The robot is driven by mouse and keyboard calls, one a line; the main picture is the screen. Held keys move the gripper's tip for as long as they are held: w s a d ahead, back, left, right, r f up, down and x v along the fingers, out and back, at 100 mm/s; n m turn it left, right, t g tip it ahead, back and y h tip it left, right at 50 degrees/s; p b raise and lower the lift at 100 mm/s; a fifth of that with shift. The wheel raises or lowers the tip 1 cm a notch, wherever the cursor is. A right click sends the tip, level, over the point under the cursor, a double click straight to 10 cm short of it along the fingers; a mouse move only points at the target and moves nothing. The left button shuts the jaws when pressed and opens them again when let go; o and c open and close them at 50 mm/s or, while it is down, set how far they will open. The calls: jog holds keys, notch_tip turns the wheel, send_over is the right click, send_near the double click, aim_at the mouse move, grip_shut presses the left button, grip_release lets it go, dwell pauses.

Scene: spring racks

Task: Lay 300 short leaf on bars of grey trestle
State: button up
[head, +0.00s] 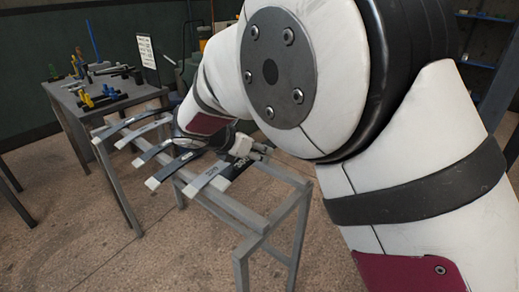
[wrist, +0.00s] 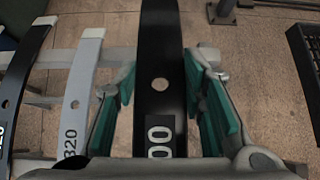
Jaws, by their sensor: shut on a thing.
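My gripper is shut on this leaf. In the head view, my gripper (head: 243,148) is over the grey trestle (head: 238,210), at the right end of a row of leaves. The held leaf appears there as the dark strip (head: 232,172), partly hidden by my gripper. I cannot tell whether it touches the bars.
Several leaves lie across the trestle bars to the left, including a grey one marked 320 (wrist: 82,80) and a black one (wrist: 22,75). The trestle's right end is bare. A workbench (head: 110,95) with clamps stands behind. A dark grid (wrist: 306,55) shows at right.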

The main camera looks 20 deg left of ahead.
aim_at(230, 173)
jog(key=shift+r, duration=0.25)
notch_tip(230, 173, down, 10)
jog(key=b, duration=0.4)
jog(key=shift+r+b, duration=0.15)
jog(key=shift+b, duration=0.2)
dwell(0.3)
jog(key=o, duration=1.4)
jog(key=shift+o, duration=0.2)
jog(key=shift+s, duration=0.1)
jog(key=v, duration=1.2)
